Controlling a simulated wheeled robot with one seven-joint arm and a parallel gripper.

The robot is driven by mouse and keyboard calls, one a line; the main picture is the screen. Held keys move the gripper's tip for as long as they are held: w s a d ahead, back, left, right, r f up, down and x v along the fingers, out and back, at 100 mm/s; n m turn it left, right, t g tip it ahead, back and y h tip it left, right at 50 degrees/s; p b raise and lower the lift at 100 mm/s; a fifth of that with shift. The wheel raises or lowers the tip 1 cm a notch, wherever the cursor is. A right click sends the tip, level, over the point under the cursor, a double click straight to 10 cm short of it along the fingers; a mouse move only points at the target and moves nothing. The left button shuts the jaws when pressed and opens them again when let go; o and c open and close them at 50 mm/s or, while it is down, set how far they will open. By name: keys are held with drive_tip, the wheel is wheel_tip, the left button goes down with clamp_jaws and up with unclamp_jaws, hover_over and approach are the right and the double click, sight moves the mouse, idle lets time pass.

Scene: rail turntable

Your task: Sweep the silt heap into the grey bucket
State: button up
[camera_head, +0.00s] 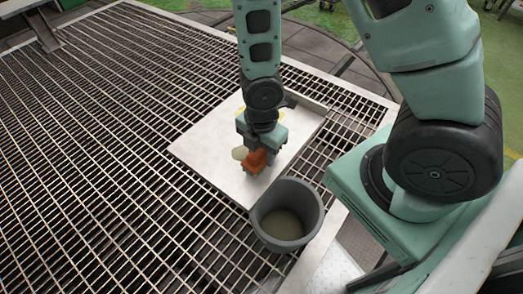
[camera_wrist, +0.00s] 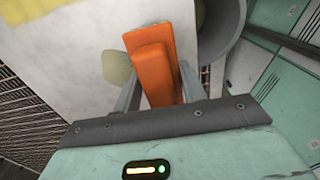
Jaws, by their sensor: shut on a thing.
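My gripper (camera_head: 262,148) is shut on an orange block-like tool (camera_head: 254,162), low over a pale board. In the wrist view my gripper's fingers (camera_wrist: 160,86) sit on either side of the orange tool (camera_wrist: 154,62); its working end is hidden. A small beige patch, which looks like silt (camera_head: 239,153), lies on the board just left of the tool, and it also shows in the wrist view (camera_wrist: 116,67). The grey bucket (camera_head: 261,224) stands at the board's near edge, right of and nearer than the gripper. Its floor looks brownish; whether silt covers it is unclear.
The pale board (camera_head: 203,150) lies on a wide metal grating (camera_head: 110,120) and has a raised lip at its far right. A yellow mark (camera_wrist: 20,12) shows on the board's surface in the wrist view. The board's left part is clear.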

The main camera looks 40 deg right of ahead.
drive_tip(key=p, duration=0.7)
hover_over(240, 151)
drive_tip(key=w, duration=0.2)
drive_tip(key=shift+w+a+f, duration=0.15)
drive_tip(key=shift+w+a, duration=0.05)
drive_tip(key=shift+a, duration=0.25)
drive_tip(key=shift+w+a+f+p, duration=0.2)
drive_tip(key=shift+w+p, duration=0.15)
drive_tip(key=shift+w, duration=0.25)
drive_tip(key=shift+f+b, duration=0.5)
drive_tip(key=shift+f, duration=0.1)
drive_tip(key=shift+s, duration=0.1)
drive_tip(key=shift+s+d+r+b, duration=0.1)
drive_tip(key=shift+s+d+b, duration=0.2)
drive_tip(key=shift+s+b, duration=0.4)
drive_tip(key=shift+s+d+b, duration=0.3)
drive_tip(key=shift+s+b, duration=0.1)
drive_tip(key=shift+s, duration=0.6)
drive_tip(key=shift+s+d+f+b, duration=0.1)
drive_tip(key=shift+s+d+b, duration=0.2)
drive_tip(key=shift+s+b, duration=0.6)
drive_tip(key=shift+s+d+f+b, duration=0.1)
drive_tip(key=shift+s+d+b, duration=0.2)
drive_tip(key=shift+s+b, duration=0.55)
drive_tip(key=shift+s+d+f+b, duration=0.1)
drive_tip(key=shift+s+d+b, duration=0.2)
drive_tip(key=shift+s+b, duration=0.55)
drive_tip(key=shift+s+d+r, duration=0.1)
drive_tip(key=shift+s+d, duration=0.15)
drive_tip(key=shift+s, duration=0.7)
